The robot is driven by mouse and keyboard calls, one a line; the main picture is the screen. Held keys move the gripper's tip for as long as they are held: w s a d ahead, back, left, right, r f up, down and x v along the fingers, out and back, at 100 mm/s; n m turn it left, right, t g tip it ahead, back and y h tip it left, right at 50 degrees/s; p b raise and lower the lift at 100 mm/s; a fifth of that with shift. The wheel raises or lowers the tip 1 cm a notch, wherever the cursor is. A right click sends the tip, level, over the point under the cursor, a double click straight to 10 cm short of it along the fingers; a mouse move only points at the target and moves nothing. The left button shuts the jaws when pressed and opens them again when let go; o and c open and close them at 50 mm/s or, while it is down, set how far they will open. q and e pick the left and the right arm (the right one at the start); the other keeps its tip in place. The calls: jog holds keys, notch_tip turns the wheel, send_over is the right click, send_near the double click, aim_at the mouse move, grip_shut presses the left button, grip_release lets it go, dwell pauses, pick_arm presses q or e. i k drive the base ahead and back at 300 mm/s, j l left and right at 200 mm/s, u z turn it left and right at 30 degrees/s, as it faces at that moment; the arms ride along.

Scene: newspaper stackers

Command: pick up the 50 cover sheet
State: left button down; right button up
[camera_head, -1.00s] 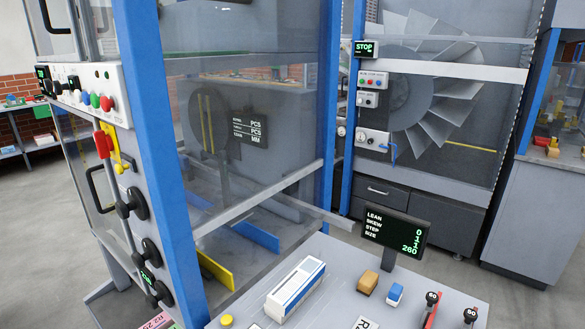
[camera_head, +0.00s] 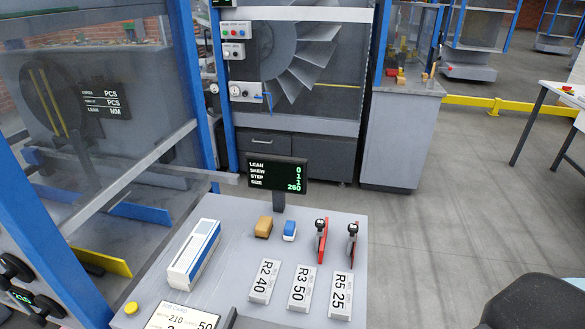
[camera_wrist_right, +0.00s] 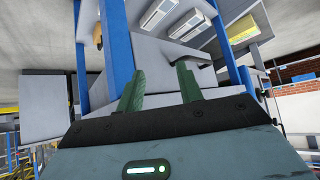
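I cannot make out a sheet marked as the 50 cover sheet in either view. In the head view, a white block labelled R3 50 (camera_head: 299,287) lies on the grey console top (camera_head: 340,222). It lies between similar blocks labelled R2 40 (camera_head: 263,281) and R5 25 (camera_head: 341,294). A job card (camera_head: 180,316) with 210 and 50 on it is cut off by the bottom edge. My right gripper (camera_wrist_right: 160,70) shows in the right wrist view, its two green fingers apart with nothing between them. My left gripper is not in view.
A blue-framed machine (camera_head: 45,235) stands left. Open floor (camera_head: 450,200) lies right.

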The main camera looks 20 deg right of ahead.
aim_at(300, 298)
jog(key=z, duration=0.85)
